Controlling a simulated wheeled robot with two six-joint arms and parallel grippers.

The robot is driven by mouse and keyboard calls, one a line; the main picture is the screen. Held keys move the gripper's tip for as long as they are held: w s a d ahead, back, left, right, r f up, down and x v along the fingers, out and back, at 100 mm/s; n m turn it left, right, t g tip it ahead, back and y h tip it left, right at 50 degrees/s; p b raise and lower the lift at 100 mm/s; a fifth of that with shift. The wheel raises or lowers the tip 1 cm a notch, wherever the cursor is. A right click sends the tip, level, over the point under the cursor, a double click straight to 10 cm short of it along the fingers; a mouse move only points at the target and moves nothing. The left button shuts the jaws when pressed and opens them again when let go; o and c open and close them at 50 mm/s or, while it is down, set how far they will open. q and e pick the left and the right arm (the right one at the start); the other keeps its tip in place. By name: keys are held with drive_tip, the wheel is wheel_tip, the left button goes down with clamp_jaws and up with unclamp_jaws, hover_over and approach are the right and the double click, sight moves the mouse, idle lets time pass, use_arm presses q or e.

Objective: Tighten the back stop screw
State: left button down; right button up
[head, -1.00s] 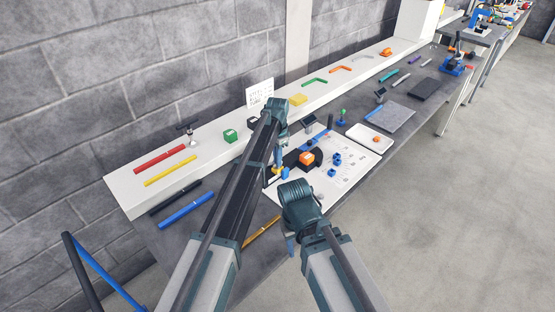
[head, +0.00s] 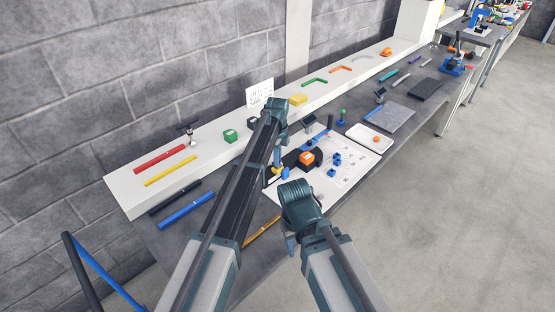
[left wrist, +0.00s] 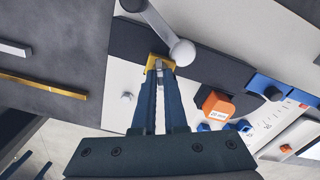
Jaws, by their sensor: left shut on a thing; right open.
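My left gripper (left wrist: 160,76) is shut at a yellow block (left wrist: 153,60), with a small grey piece, seemingly the back stop screw (left wrist: 158,64), between its fingertips. A grey lever with a round knob (left wrist: 182,52) passes just above the fingertips. In the head view the left gripper (head: 276,172) is low over the white board, beside the yellow part, and the arm hides some of it. My right gripper (head: 291,246) hangs lower and nearer, pointing down, apart from the bench objects. Its fingers are mostly hidden by the wrist.
An orange block (head: 307,158) sits on a black holder on the white board (head: 345,180), with blue pieces (head: 335,161) nearby. A white tray (head: 370,138) is to the right. The shelf (head: 215,147) behind bears coloured bars and blocks. The bench front edge is close to my right arm.

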use_arm(q)
drive_tip(key=shift+m, duration=2.3)
drive_tip(key=c, duration=1)
unclamp_jaws()
drive_tip(key=shift+o, duration=0.2)
drive_tip(key=shift+r, duration=0.1)
wheel_tip(320, 180, up, 14)
drive_tip(key=p, duration=1.3)
drive_tip(key=shift+f+p, duration=0.2)
drive_tip(key=shift+p, duration=0.2)
